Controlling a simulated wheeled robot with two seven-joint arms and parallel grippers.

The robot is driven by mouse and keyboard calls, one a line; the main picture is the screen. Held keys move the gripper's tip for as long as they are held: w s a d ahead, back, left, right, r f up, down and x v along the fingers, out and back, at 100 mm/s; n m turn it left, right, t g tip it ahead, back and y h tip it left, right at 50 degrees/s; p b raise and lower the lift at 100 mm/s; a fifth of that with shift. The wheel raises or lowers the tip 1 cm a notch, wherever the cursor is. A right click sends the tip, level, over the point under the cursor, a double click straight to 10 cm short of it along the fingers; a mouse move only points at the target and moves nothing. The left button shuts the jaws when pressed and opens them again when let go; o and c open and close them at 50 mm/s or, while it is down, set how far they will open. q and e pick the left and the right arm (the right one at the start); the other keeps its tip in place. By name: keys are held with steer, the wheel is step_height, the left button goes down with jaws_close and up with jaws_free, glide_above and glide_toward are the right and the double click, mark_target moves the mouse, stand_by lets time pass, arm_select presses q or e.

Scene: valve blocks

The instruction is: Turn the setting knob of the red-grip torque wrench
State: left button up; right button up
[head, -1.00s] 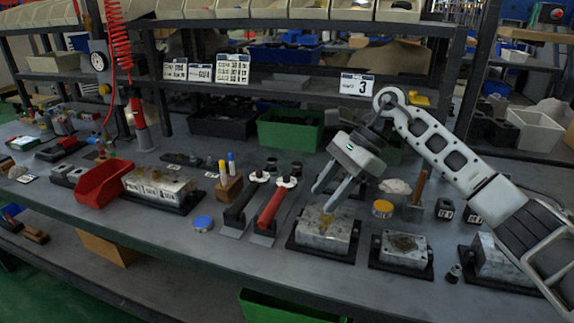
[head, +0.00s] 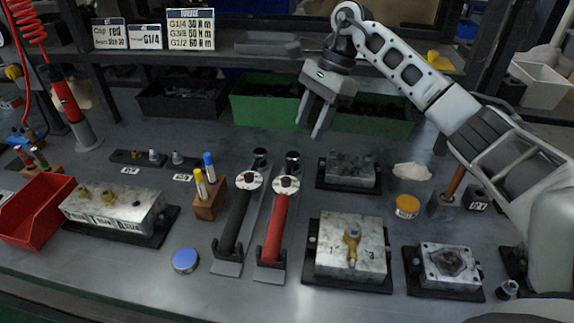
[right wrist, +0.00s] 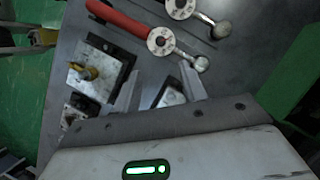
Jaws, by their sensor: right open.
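The red-grip torque wrench (head: 276,222) lies in a grey holder on the bench, its grip toward the front edge. Its setting knob, a white dial with a dark centre (head: 286,184), faces up near the head end. It also shows in the right wrist view, with the red grip (right wrist: 120,22) and the white dial (right wrist: 161,41). A black-grip torque wrench (head: 236,220) lies parallel on its left. My right gripper (head: 309,130) is open and empty, above and behind the wrench heads. In the right wrist view its fingers (right wrist: 160,88) point toward the bench. My left gripper is not in view.
A valve block with a brass fitting (head: 348,246) stands right of the red wrench, another block (head: 348,169) behind it. A wooden pen holder (head: 210,196) stands left. Green bins (head: 268,103) line the back. An orange-lidded jar (head: 407,206) is at the right.

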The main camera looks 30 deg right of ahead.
mark_target(287, 179)
steer(key=p+x, duration=0.1)
steer(key=x, duration=1.1)
steer(key=shift+a+f+p, duration=0.25)
steer(key=shift+f+p, duration=0.1)
steer(key=shift+p, duration=0.05)
jaws_close()
